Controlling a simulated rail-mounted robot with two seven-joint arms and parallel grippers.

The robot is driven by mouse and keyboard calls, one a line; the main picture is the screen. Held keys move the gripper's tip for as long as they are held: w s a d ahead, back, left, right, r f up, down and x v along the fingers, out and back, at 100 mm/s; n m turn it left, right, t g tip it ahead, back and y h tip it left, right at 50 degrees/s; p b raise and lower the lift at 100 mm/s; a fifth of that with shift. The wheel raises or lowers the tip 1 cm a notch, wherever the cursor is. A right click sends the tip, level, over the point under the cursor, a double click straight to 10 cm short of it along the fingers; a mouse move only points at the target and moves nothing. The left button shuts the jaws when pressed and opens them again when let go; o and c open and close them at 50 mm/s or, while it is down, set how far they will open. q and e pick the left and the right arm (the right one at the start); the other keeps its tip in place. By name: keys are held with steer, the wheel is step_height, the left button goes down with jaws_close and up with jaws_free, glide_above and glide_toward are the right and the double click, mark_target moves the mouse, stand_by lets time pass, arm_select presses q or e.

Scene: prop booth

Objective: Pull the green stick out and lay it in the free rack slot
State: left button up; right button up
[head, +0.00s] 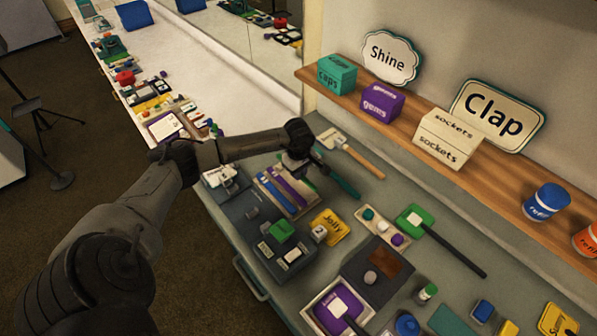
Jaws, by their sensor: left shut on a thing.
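My left gripper (296,160) reaches in from the left over the far end of a rack (304,206) and points down. The rack is a light tray with purple and blue sticks (280,188) lying side by side. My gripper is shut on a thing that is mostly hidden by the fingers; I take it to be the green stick. A dark green long-handled thing (343,184) runs from beside the fingers toward the lower right; I cannot tell whether the fingers touch it. The free slot cannot be made out clearly. My right gripper is not in view.
A wooden-handled brush (362,162) lies just right of the gripper. A yellow card (329,228), a dark tray with a green block (281,231), and a green paddle (414,219) crowd the grey counter. The wall shelf (402,107) holds boxes and signs.

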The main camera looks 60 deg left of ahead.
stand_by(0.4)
arm_select(q)
steer(key=shift+f, duration=0.1)
stand_by(0.4)
steer(key=shift+f+b, duration=0.15)
steer(key=shift+b, duration=0.2)
steer(key=shift+f+b, duration=0.55)
steer(key=shift+f, duration=0.15)
steer(key=shift+f+b, duration=0.25)
steer(key=shift+b, duration=0.1)
steer(key=shift+f, duration=0.3)
steer(key=shift+b, duration=0.3)
